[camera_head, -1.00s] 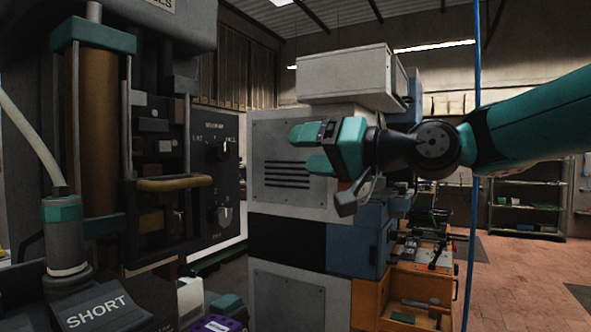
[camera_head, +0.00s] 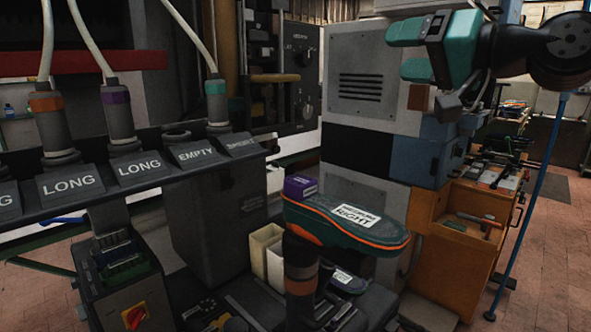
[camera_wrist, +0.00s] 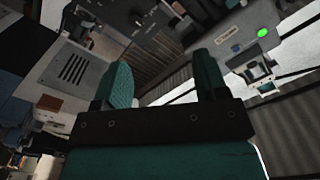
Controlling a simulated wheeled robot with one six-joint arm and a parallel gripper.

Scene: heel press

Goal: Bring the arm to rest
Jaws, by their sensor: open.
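My gripper (camera_head: 408,49) is in the upper right of the head view, with its teal fingers pointing left. It is open and holds nothing. It is raised in front of the upper part of a grey cabinet (camera_head: 372,84), well above the items below. In the wrist view the two teal fingers of my gripper (camera_wrist: 163,85) stand apart, with only background between them. My dark wrist joint shows at the right edge of the head view.
A teal and orange shoe form labelled RIGHT (camera_head: 345,222) sits on a dark post at the lower middle. A rack (camera_head: 140,175) with labels LONG, EMPTY and SHORT holds hosed tools at left. An orange workbench (camera_head: 460,240) stands at right. Floor is open at far right.

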